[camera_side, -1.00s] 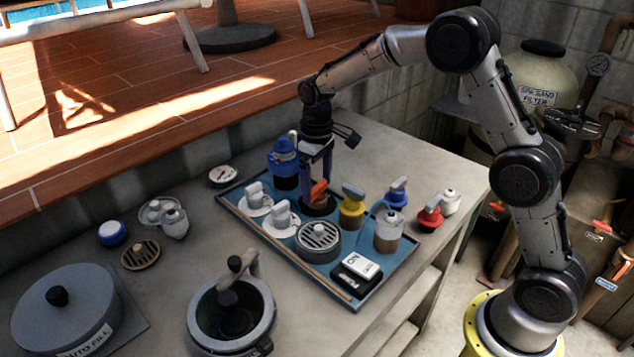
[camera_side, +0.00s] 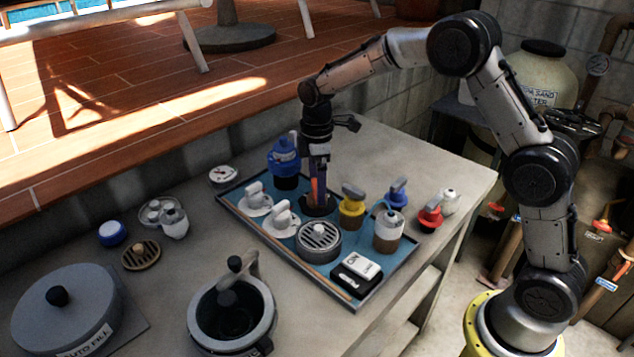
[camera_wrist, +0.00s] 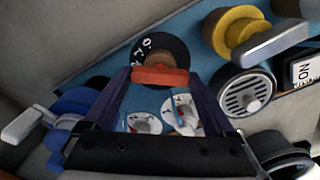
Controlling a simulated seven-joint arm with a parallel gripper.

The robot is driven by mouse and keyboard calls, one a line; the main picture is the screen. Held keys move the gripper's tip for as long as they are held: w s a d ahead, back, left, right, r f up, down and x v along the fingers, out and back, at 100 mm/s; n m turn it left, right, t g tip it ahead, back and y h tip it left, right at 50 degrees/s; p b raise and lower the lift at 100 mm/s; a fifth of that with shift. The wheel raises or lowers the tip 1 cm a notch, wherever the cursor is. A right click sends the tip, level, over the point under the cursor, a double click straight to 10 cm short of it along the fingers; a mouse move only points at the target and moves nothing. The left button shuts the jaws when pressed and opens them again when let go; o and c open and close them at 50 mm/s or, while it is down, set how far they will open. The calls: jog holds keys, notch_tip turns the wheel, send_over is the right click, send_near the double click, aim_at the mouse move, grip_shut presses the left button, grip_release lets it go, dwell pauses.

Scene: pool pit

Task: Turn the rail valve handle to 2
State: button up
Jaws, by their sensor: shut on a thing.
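The orange valve handle (camera_wrist: 160,76) sits on a round black dial (camera_wrist: 158,46) with white numerals. The fingers partly hide the handle in the side view.
A blue tray (camera_side: 235,208) holds the valve. A black-and-white ON box (camera_side: 357,272) lies in front. The bench is clear at the right rear.

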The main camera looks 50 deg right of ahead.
jog(key=shift+r+n, duration=0.15)
jog(key=shift+n, duration=0.25)
jog(key=o, duration=1.1)
jog(key=shift+c, duration=0.2)
notch_tip(320, 180, up, 14)
